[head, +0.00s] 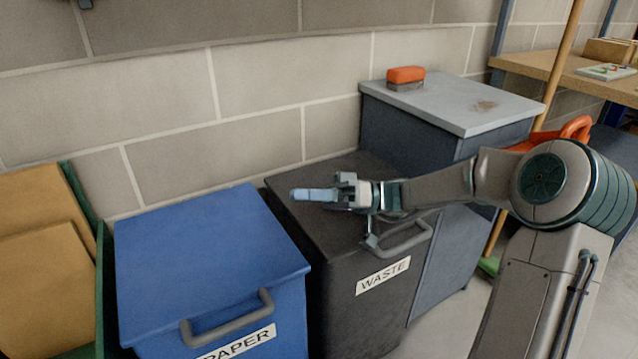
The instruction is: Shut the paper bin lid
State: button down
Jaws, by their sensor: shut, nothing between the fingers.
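The blue paper bin (290,325) stands at the lower left, with a white PAPER label on its front, partly cut off by the picture's lower edge. Its blue lid (205,250) lies flat over the bin, and I see no gap under it. A grey bar handle (228,322) is at the lid's front edge. My gripper (300,195) is shut and empty. It points left over the dark waste bin's lid, to the right of the paper bin's lid and apart from it.
The dark waste bin (345,310), with a grey handle, stands right beside the paper bin. A grey cabinet (445,98) with an orange-topped brush (405,75) stands behind to the right. Cardboard (40,280) is at the left. A block wall is behind.

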jog(key=shift+s+f, duration=0.15)
jog(key=shift+f, duration=0.1)
dwell(0.3)
notch_tip(320, 180, up, 5)
jog(key=p, duration=0.4)
jog(key=w+d+f+p, duration=0.2)
jog(key=w+d+f, duration=0.2)
jog(key=d, duration=0.4)
jog(key=s+a+r+m+t+h+p, duration=0.1)
jog(key=s+a+r+m+h+p, duration=0.15)
jog(key=s+h+p, duration=0.35)
jog(key=s+a+r+m+h+p, duration=0.1)
jog(key=s+r+m+h+p, duration=0.25)
jog(key=s+h+p, duration=0.2)
jog(key=s+d+r+m+t+h+p, duration=0.3)
jog(key=s+d+r+m+h+p, duration=0.1)
jog(key=r+p, duration=0.4)
jog(key=s+d+r+m+t+h+p, duration=0.4)
jog(key=s+d+r+p, duration=0.2)
jog(key=d+r+p, duration=0.1)
jog(key=shift+d+r+t+h+p, duration=0.2)
jog(key=shift+r+t+h+p, duration=0.15)
jog(key=shift+r+p, duration=0.45)
